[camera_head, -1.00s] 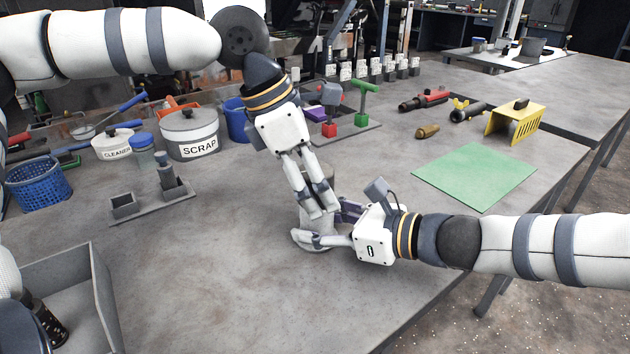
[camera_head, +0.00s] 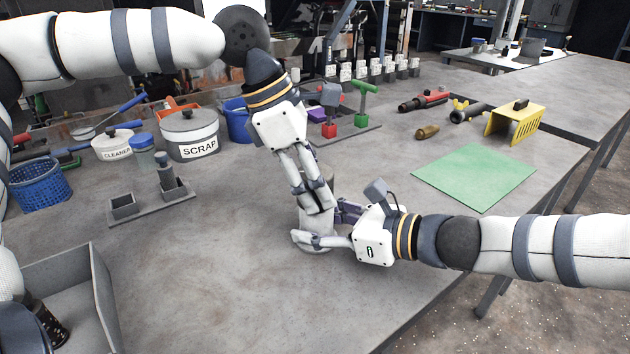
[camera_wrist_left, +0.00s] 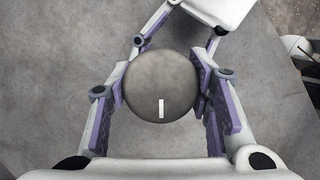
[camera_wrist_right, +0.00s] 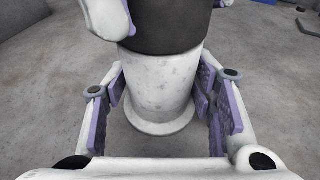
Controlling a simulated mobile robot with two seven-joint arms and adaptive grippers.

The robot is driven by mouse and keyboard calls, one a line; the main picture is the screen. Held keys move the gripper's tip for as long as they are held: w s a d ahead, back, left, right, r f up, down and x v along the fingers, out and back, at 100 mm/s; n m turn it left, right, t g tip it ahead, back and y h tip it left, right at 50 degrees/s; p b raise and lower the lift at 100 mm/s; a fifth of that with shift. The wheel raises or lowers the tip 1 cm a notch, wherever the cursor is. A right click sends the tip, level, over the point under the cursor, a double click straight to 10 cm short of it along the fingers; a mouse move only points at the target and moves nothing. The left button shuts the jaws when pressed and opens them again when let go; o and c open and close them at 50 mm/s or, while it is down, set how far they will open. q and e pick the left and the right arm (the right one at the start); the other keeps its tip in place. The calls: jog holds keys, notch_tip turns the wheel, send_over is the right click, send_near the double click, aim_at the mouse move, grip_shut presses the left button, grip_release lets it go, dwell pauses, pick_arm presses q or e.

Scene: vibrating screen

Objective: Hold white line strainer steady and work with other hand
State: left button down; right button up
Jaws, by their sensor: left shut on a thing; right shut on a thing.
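The white line strainer (camera_head: 313,249) stands upright on the bench, with a white body (camera_wrist_right: 158,95), a flared round foot and a dark grey cap. My left gripper (camera_head: 315,206) reaches down from above and is shut on the cap (camera_wrist_left: 160,82), whose round top bears a short white mark (camera_wrist_left: 162,108). My right gripper (camera_head: 319,226) comes in low from the right and is shut around the lower white body, just above the foot. In the head view the fingers hide much of the strainer.
A green mat (camera_head: 474,177) lies to the right, with a yellow slotted bracket (camera_head: 514,122) and a brass plug (camera_head: 427,132) behind it. A scrap pot (camera_head: 190,135), a blue basket (camera_head: 38,182) and a grey tray (camera_head: 107,295) are left. Bare bench lies in front.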

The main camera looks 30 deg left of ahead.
pick_arm(q)
jog(key=m, duration=0.2)
jog(key=m+g, duration=0.1)
jog(key=m, duration=0.1)
jog(key=m+g, duration=0.1)
jog(key=m, duration=0.1)
jog(key=shift+d+f+h, duration=0.1)
jog(key=shift+f+h, duration=0.15)
jog(key=shift+h, duration=0.05)
pick_arm(e)
jog(key=shift+w+d+f, duration=0.1)
jog(key=shift+w+f, duration=0.05)
jog(key=shift+f, duration=0.15)
pick_arm(q)
jog(key=c, duration=0.8)
grip_release()
jog(key=shift+s, duration=0.1)
jog(key=shift+o, duration=0.3)
jog(key=shift+r, duration=0.1)
jog(key=shift+r, duration=0.1)
jog(key=v, duration=1.2)
jog(key=shift+w, duration=0.2)
